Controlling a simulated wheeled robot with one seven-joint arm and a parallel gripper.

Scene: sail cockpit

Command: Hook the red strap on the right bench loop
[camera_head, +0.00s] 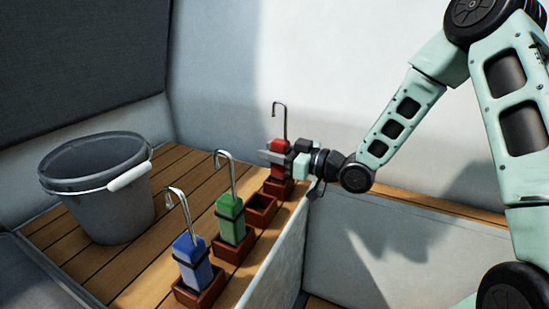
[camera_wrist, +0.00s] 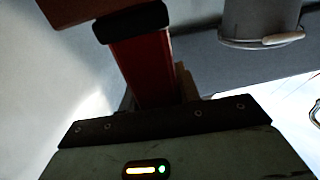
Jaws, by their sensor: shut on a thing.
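The red strap (camera_head: 277,146) is an upright red block with a dark band and a tall metal hook on top. It stands at or just over the far reddish-brown holder (camera_head: 279,188) on the wooden bench; I cannot tell whether its lower end is still inside. My gripper (camera_head: 281,158) comes in from the right and is shut on the red strap. In the wrist view the red strap (camera_wrist: 146,68) rises from the jaws toward a dark band and a brown block (camera_wrist: 75,8). I see no bench loop in either view.
A green strap (camera_head: 230,218) and a blue strap (camera_head: 193,262) stand hook-up in nearer holders. An empty holder (camera_head: 261,208) lies between green and red. A grey bucket (camera_head: 100,195) stands at left. A white wall rises behind; the bench edge drops off at right.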

